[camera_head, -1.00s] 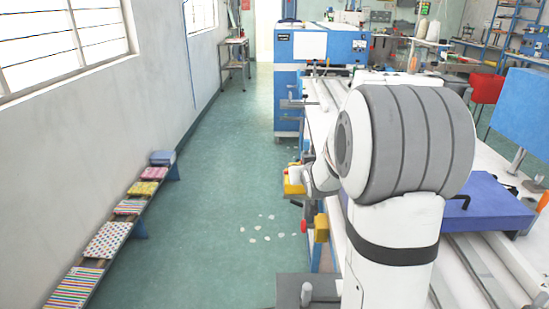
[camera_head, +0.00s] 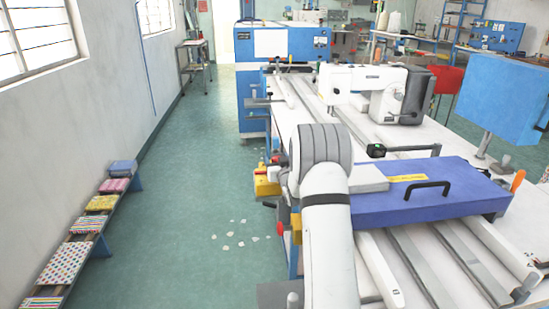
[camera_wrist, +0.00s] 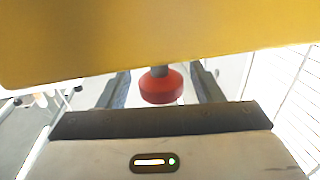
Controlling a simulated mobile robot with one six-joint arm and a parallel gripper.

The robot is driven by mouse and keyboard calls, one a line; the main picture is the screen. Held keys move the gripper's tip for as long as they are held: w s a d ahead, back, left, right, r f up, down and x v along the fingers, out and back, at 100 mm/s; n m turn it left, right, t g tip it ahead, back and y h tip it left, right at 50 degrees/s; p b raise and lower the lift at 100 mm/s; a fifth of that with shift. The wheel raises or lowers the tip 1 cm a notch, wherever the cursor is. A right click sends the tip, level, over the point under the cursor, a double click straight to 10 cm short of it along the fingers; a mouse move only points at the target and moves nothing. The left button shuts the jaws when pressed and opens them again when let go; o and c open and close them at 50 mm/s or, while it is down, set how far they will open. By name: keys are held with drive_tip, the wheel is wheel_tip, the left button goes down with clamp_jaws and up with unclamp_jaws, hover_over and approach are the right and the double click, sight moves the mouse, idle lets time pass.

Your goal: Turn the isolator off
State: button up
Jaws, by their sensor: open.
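In the wrist view, a red round knob (camera_wrist: 161,87) on a short grey stem sits below a large yellow housing (camera_wrist: 150,35). It looks like the isolator's switch. My gripper (camera_wrist: 160,72) is open, with one dark finger on each side of the knob. I cannot tell whether a finger touches it. In the head view, a yellow box (camera_head: 267,183) shows at the bench's left edge, and a second yellow box (camera_head: 296,229) with a red knob (camera_head: 281,228) is nearer. My arm hides my gripper there, so I cannot tell which box it is at.
The long white bench carries a purple cover (camera_head: 430,193) with a black handle and a white sewing machine (camera_head: 365,85). A blue cabinet (camera_head: 250,85) stands behind. The green aisle floor (camera_head: 190,200) is open, with a low bench of coloured items (camera_head: 100,203) along the wall.

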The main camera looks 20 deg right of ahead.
drive_tip(key=shift+w, duration=0.7)
clamp_jaws()
drive_tip(key=shift+d, duration=0.1)
